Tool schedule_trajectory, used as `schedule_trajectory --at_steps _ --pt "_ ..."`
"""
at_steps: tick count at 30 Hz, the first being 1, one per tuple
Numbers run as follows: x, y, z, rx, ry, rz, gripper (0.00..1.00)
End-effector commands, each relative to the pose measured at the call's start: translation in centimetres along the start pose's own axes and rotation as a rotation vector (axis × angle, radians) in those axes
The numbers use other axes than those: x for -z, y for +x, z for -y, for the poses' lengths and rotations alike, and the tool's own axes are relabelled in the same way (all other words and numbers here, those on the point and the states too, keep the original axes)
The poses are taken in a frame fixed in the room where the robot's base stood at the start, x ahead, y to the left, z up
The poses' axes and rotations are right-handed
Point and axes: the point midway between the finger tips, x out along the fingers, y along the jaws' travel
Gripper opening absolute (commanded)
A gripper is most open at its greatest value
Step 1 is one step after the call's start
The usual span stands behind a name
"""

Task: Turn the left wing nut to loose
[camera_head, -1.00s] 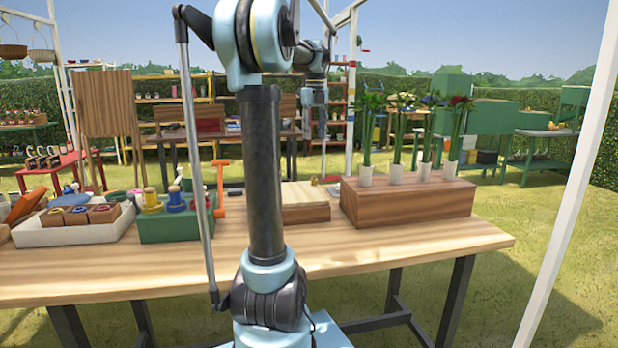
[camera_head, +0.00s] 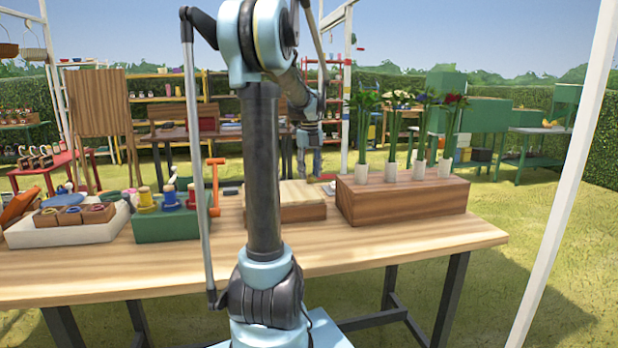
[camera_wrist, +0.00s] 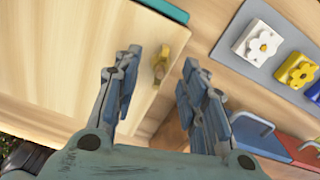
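A small brass-coloured wing nut (camera_wrist: 161,64) sits near the edge of a pale wooden board in the wrist view. My gripper (camera_wrist: 157,70) is open, with one finger on each side of the wing nut and a gap to both. I cannot tell how far the fingertips are above the board. In the head view, my gripper (camera_head: 308,172) points down at the right end of the pale board (camera_head: 290,192) on its brown wooden base. The wing nut is not clear in the head view. No second wing nut can be made out.
A brown wooden block (camera_head: 402,205) with several potted flowers stands close on the right. A grey panel (camera_wrist: 255,70) holds flower tiles, and blue and red pieces with handles (camera_wrist: 262,140) lie nearby. A green box (camera_head: 172,228) with spools stands left. The front table strip is clear.

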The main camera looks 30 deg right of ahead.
Motion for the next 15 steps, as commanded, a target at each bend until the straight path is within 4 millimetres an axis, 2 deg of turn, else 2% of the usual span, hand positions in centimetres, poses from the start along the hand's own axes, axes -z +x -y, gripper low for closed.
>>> schedule_trajectory --at_steps 6,15 --pt "0.0 1.8 0.1 0.000 0.001 0.000 0.39" --pt "0.1 2.1 0.1 0.000 0.001 0.001 0.39"
